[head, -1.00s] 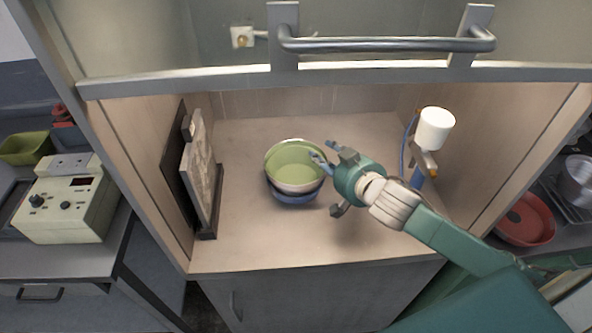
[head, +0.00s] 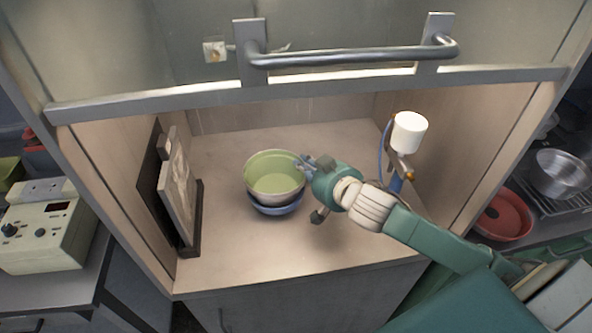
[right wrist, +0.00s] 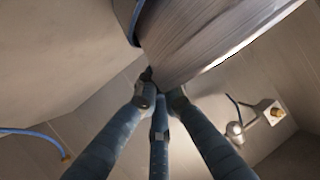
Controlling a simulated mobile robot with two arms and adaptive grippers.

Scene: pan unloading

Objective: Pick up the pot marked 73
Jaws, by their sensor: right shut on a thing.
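A pot with a green inside and a pale outer wall (head: 273,171) sits on top of a blue pot (head: 277,210) on the cabinet floor. No number shows on either pot. My right gripper (head: 304,164) is at the right side of the upper pot's rim and is shut on it. In the right wrist view the fingertips (right wrist: 158,84) meet at a large pale curved wall (right wrist: 200,40), with a blue edge (right wrist: 125,14) beside it. My left gripper is not in view.
A cabinet surrounds the pots, with a raised front and metal handle (head: 350,57) above. A panel on a dark stand (head: 176,190) is at left. A white cylinder (head: 409,132) on a bracket stands at right. The cabinet floor (head: 240,255) in front is clear.

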